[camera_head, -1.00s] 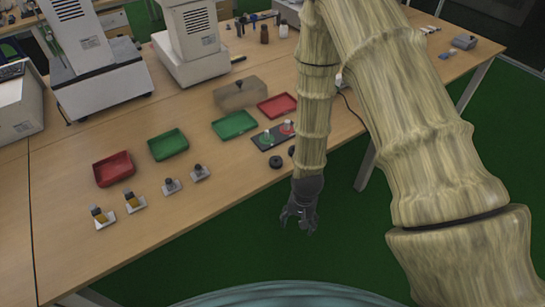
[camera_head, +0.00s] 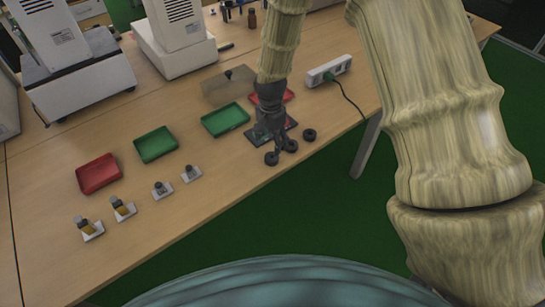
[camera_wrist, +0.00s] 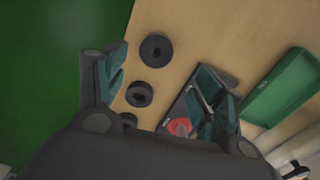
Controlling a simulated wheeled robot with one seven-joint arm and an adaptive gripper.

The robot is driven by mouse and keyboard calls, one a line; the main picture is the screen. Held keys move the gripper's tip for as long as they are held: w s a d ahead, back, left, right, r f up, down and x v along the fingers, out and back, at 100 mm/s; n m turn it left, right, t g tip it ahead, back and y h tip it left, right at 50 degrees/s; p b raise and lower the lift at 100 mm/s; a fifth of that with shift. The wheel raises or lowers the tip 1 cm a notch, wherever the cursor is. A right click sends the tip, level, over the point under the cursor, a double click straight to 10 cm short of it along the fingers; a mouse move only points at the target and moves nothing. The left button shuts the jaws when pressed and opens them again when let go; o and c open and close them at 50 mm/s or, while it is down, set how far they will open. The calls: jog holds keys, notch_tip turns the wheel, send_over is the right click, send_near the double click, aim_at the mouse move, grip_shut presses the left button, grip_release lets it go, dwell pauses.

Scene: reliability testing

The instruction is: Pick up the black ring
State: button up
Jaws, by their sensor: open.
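Three black rings lie on the wooden table near its front edge, beside a dark plate (camera_head: 256,139). One ring (camera_head: 271,158) is nearest the front, one (camera_head: 291,146) is in the middle, and one (camera_head: 309,135) is to the right. My gripper (camera_head: 280,149) points down over the near two and partly covers the area. In the wrist view, the upper ring (camera_wrist: 156,50) and the middle ring (camera_wrist: 139,94) show between my open fingers (camera_wrist: 165,68). The third ring (camera_wrist: 128,120) is partly hidden by my gripper body. I hold nothing.
Green trays (camera_head: 225,119) (camera_head: 156,144) and a red tray (camera_head: 99,173) stand to the left. Another red tray (camera_head: 287,96) is behind my gripper. Small fixtures (camera_head: 190,173) line the front left. A power strip (camera_head: 329,70) with a cable is at right.

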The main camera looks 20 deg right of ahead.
aim_at(272, 154)
jog(key=shift+f, duration=0.9)
jog(key=shift+s+f+p, duration=0.25)
jog(key=shift+f+p, duration=0.3)
jog(key=shift+f, duration=0.4)
jog(key=shift+s+f+p, duration=0.2)
jog(key=shift+f+p, duration=0.3)
jog(key=shift+f, duration=1.2)
jog(key=c, duration=1)
